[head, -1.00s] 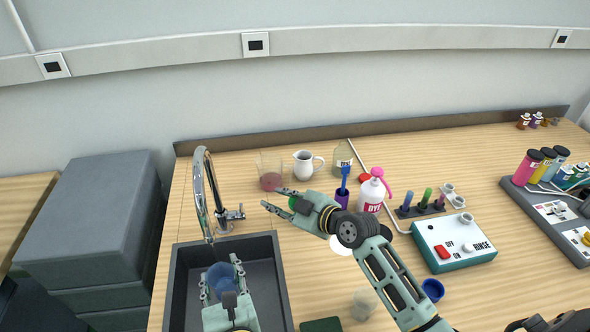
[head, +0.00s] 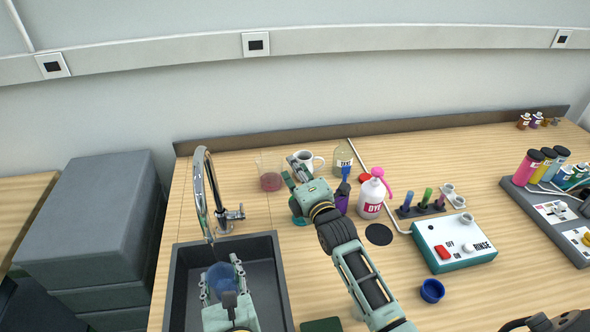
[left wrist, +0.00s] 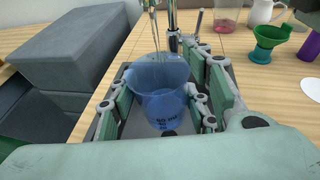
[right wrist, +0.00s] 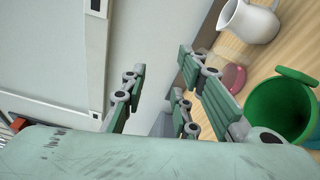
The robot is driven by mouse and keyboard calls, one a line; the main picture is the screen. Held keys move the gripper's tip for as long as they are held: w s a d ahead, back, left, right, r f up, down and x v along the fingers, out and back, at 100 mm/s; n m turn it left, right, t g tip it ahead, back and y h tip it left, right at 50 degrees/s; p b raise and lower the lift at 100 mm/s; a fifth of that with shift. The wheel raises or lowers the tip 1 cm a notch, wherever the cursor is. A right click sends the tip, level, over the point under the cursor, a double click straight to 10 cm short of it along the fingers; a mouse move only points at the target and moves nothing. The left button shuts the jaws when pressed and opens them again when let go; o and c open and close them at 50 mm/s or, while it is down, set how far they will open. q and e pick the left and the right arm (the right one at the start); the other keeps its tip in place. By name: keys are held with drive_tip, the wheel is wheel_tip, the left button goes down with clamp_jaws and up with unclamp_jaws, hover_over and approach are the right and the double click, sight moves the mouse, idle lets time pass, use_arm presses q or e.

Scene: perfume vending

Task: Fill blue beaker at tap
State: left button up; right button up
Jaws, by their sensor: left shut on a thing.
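The blue beaker (head: 221,276) is over the dark sink basin, below the spout of the chrome tap (head: 205,190). My left gripper (head: 220,273) is shut on the beaker, with a finger on each side of it in the left wrist view (left wrist: 158,92). The beaker is close to upright there, its open top under the spout. Thin clear streaks above the beaker look like running water; the level inside is unclear. My right gripper (head: 294,172) is open and empty beside the white pitcher (head: 308,160), which it partly hides. The pitcher also shows in the right wrist view (right wrist: 248,22).
The tap lever (head: 232,214) is right of the spout. A glass with red liquid (head: 270,180) stands behind the sink. A green funnel-like cup (right wrist: 275,112) is close to my right gripper. A pink-topped dye bottle (head: 371,195) and the rinse box (head: 455,243) stand further right.

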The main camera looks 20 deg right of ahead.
drive_tip(key=m+g+y, duration=0.7)
drive_tip(key=m+y, duration=0.1)
drive_tip(key=m, duration=0.1)
approach(241, 206)
drive_tip(key=f, duration=0.2)
drive_tip(key=x, duration=0.7)
drive_tip(key=d+x, duration=0.1)
drive_tip(key=x, duration=0.3)
drive_tip(key=shift+w+a+r, duration=0.1)
drive_tip(key=shift+w+r, duration=0.05)
drive_tip(key=shift+w, duration=0.35)
drive_tip(key=shift+c, duration=0.4)
clamp_jaws()
